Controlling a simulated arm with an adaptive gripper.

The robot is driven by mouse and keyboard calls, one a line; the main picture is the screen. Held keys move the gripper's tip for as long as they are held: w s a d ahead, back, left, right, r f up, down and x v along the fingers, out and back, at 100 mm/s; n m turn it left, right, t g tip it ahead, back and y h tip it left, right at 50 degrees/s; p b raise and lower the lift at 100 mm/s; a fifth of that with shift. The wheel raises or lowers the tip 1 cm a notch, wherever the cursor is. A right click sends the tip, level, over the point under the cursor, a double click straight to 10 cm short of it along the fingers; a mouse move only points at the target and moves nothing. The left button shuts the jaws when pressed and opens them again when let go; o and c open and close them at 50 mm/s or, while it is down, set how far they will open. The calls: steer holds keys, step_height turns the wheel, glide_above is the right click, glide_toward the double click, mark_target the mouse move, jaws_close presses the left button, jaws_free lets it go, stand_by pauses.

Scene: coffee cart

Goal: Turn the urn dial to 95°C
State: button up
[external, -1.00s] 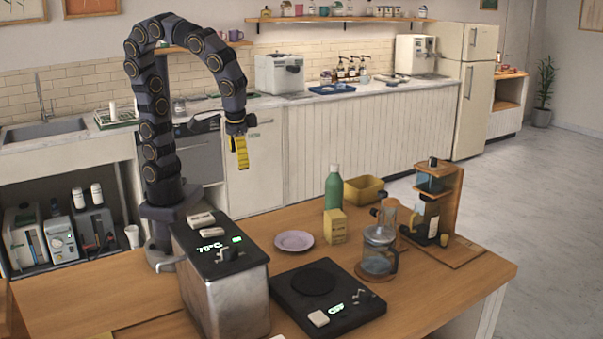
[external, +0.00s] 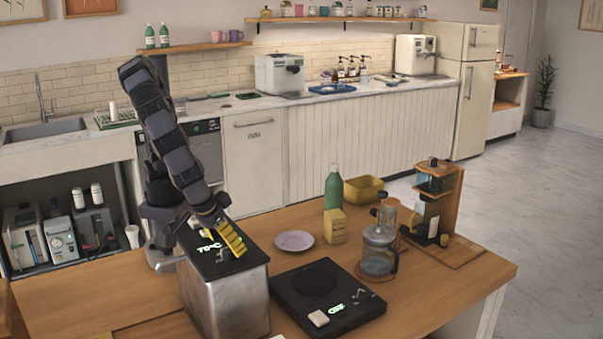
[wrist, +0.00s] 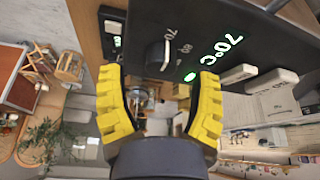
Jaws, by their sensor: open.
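The urn (external: 235,300) is a steel box with a black top panel at the front of the wooden table. Its green display (external: 209,247) reads 70°C, and the same display (wrist: 222,45) shows large in the wrist view. The dial (wrist: 157,57) is a dark knob with a pale edge, beside the printed 70 and 80 marks. My gripper (external: 231,238) has yellow fingers and is low over the urn's top, close to the dial. In the wrist view my gripper (wrist: 160,90) is open and empty, with the dial ahead between its fingertips; I see no contact.
Pale switches (wrist: 238,74) stick up from the urn panel near the right finger. A black hot plate (external: 318,293) stands right of the urn. A pink plate (external: 294,241), a yellow box (external: 335,227) and a glass press (external: 379,252) stand farther right.

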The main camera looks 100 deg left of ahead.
steer(key=shift+x, duration=1)
jaws_close()
